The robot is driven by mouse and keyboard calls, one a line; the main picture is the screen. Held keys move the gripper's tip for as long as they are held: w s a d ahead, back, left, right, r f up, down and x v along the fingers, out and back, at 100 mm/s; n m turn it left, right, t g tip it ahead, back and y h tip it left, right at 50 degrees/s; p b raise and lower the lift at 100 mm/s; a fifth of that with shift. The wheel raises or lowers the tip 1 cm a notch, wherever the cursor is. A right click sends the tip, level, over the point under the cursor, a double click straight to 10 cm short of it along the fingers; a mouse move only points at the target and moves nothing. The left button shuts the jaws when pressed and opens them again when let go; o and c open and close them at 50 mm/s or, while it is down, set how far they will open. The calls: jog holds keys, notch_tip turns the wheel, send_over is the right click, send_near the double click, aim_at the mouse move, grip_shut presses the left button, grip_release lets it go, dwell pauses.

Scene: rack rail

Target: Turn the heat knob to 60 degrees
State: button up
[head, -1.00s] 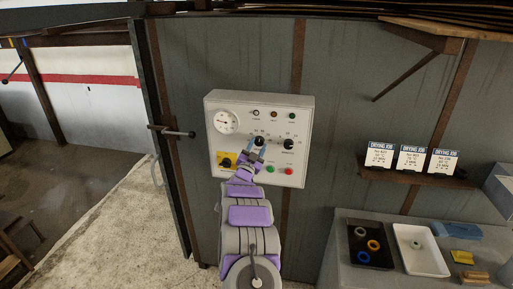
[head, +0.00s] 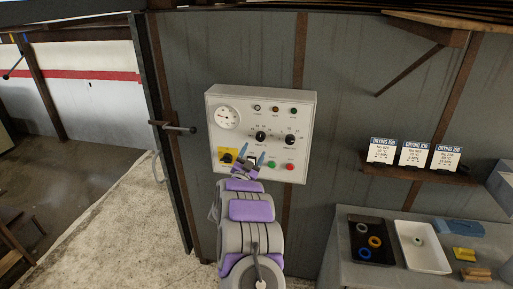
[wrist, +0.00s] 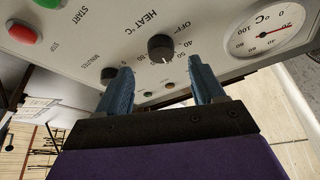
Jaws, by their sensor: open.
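The heat knob (head: 260,136) is a round black knob on the white control panel (head: 214,103). It also shows in the wrist view (wrist: 160,47), upside down, under the label HEAT °C, with OFF, 40, 50 and 60 around it. Its exact pointer setting is too small to read surely. My gripper (head: 266,153) is open and empty, just below the knob in the head view. In the wrist view its blue fingers (wrist: 160,68) stand apart to either side of the knob, with a gap and no visible contact.
A minutes knob (head: 290,139) sits right of the heat knob. A dial gauge (head: 228,117) is at upper left. A yellow-plated switch (head: 227,156), green button (head: 271,164) and red button (head: 290,167) are below. Job cards (head: 414,154) stand on a shelf at right.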

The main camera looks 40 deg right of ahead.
jog(key=b+v, duration=0.1)
jog(key=v, duration=1)
jog(key=shift+f, duration=0.2)
